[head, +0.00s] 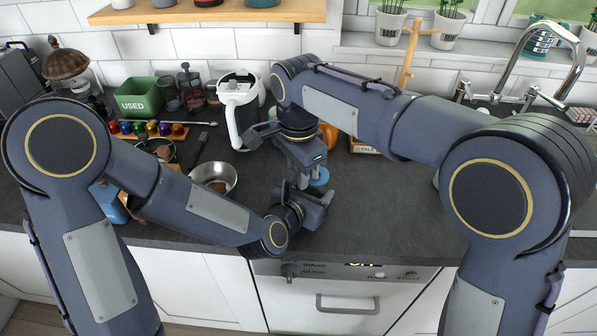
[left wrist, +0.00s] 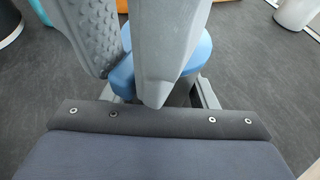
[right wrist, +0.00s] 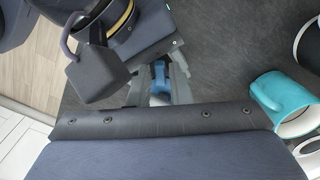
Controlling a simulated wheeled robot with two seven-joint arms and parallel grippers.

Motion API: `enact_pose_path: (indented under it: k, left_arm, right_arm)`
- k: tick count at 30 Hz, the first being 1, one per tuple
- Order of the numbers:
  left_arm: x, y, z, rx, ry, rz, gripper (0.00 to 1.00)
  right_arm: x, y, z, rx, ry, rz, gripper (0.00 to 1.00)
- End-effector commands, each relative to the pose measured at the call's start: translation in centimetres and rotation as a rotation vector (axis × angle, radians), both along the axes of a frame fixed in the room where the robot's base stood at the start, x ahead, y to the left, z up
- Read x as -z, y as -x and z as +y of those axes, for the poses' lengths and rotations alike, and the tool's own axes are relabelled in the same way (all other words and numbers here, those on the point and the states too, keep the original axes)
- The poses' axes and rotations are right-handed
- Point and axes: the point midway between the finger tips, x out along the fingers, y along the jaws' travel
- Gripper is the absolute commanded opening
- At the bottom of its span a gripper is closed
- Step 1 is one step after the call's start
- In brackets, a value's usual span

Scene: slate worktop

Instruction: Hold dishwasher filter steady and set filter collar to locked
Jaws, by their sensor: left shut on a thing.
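The blue dishwasher filter (head: 318,181) stands on the dark worktop, largely hidden by both grippers. Its rounded blue part also shows in the left wrist view (left wrist: 200,55). My left gripper (head: 311,197) is low at the filter and shut on it. My right gripper (head: 309,179) comes from above, fingers pointing down at the filter's upper part. In the right wrist view a blue part (right wrist: 160,75) shows between its fingers; I cannot tell if they press on it. Large grey finger parts block much of the left wrist view. The collar and its setting cannot be made out.
A metal bowl (head: 213,178) stands left of the grippers and a white pitcher (head: 238,110) behind them. A teal mug (right wrist: 282,103) shows in the right wrist view. The worktop's front edge is close, above the dishwasher front (head: 345,285). Worktop to the right (head: 385,200) is clear.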

Motion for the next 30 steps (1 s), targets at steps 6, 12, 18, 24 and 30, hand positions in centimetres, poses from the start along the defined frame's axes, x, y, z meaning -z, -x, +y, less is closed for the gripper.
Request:
enact_pose_path:
  k: [6, 12, 18, 24, 30]
  left_arm:
    - [0.0, 0.0, 0.0, 0.000, 0.000, 0.000, 0.29]
    - [0.0, 0.0, 0.0, 0.000, 0.000, 0.000, 0.29]
    - [0.0, 0.0, 0.0, 0.000, 0.000, 0.000, 0.29]
    - [0.0, 0.0, 0.0, 0.000, 0.000, 0.000, 0.29]
    - [0.0, 0.0, 0.0, 0.000, 0.000, 0.000, 0.29]
  right_arm:
    - [0.0, 0.0, 0.0, 0.000, 0.000, 0.000, 0.33]
    - [-0.2, 0.0, 0.0, -0.001, -0.001, -0.001, 0.33]
    - [-2.8, -0.1, 0.1, 0.000, -0.003, -0.004, 0.33]
    - [-7.1, -0.1, 0.1, 0.000, -0.003, -0.004, 0.33]
    - [-10.5, -0.1, 0.1, -0.001, -0.002, -0.002, 0.33]
